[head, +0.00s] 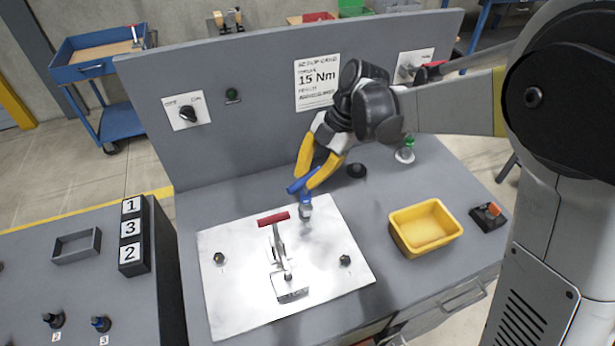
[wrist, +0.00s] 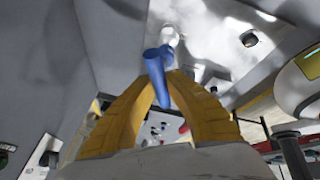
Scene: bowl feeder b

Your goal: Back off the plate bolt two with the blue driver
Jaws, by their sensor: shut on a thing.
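My gripper (head: 305,186) has yellow fingers shut on the blue driver (head: 305,199), above the back edge of the silver plate (head: 235,305). The driver's grey lower end points down at the plate; whether it sits on a bolt there is hidden. In the wrist view, the blue driver (wrist: 158,72) runs between my gripper's fingertips (wrist: 165,82). One dark bolt (head: 219,258) shows at the plate's left and another bolt (head: 345,260) at its right. No number shows beside either bolt.
A red-handled clamp (head: 273,219) stands mid-plate, close to the driver. A yellow bin (head: 426,228) stands right of the plate. A card reading 15 Nm (head: 317,82) is on the back panel. A block marked 1, 3, 2 (head: 134,237) stands on the left bench.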

